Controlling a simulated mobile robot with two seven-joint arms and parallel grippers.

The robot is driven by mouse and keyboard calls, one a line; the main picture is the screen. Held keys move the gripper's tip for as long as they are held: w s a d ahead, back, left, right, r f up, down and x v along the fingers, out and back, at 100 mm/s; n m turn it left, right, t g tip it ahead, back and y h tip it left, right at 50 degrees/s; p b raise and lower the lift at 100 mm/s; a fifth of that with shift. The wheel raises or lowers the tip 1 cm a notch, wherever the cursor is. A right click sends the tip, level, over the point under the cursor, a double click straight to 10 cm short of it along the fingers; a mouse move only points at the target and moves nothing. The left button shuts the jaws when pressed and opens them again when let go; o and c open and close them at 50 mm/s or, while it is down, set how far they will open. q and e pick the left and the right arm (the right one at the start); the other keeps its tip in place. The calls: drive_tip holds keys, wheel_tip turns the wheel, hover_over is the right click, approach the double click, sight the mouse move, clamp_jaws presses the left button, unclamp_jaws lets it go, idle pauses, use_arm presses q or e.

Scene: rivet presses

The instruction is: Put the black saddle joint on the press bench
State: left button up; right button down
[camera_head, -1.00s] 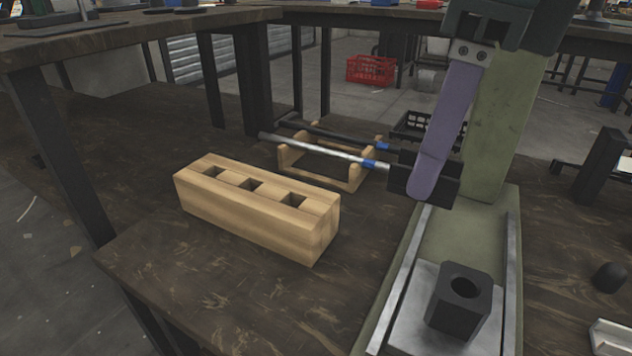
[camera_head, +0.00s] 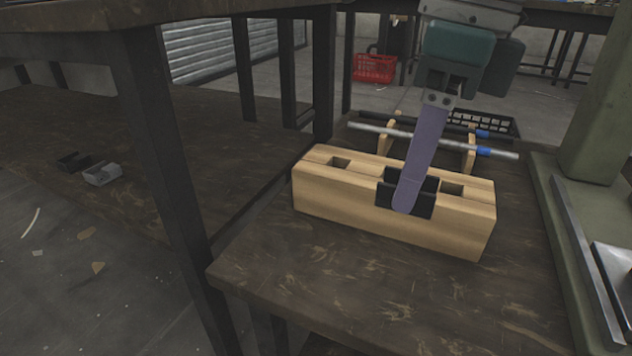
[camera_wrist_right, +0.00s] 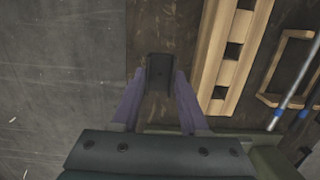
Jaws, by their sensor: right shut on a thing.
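My right gripper (camera_head: 408,196), with purple fingers, is shut on a black saddle joint (camera_head: 428,197). In the head view the joint overlaps the near side of the wooden block. In the right wrist view the joint (camera_wrist_right: 159,68) sits between the fingertips (camera_wrist_right: 160,76), left of the block and above the dark bench top. It appears held in the air; its exact height is hard to tell. The press bench (camera_head: 380,285) has a dark, worn brown top. My left gripper is not in view.
The wooden block (camera_head: 335,205) with square holes stands on the bench. Behind it a wooden rack (camera_head: 384,140) holds rods. The green press (camera_head: 590,215) is at right. A black part (camera_head: 72,161) and a grey part (camera_head: 102,174) lie on the left surface. The bench's front is clear.

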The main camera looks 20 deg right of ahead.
drive_tip(key=b, duration=0.3)
hover_over(382, 284)
drive_tip(key=f, duration=0.8)
drive_tip(key=shift+s+d, duration=0.2)
wheel_tip(382, 284, down, 4)
drive_tip(key=shift+f+b, duration=0.15)
drive_tip(key=shift+b, duration=0.85)
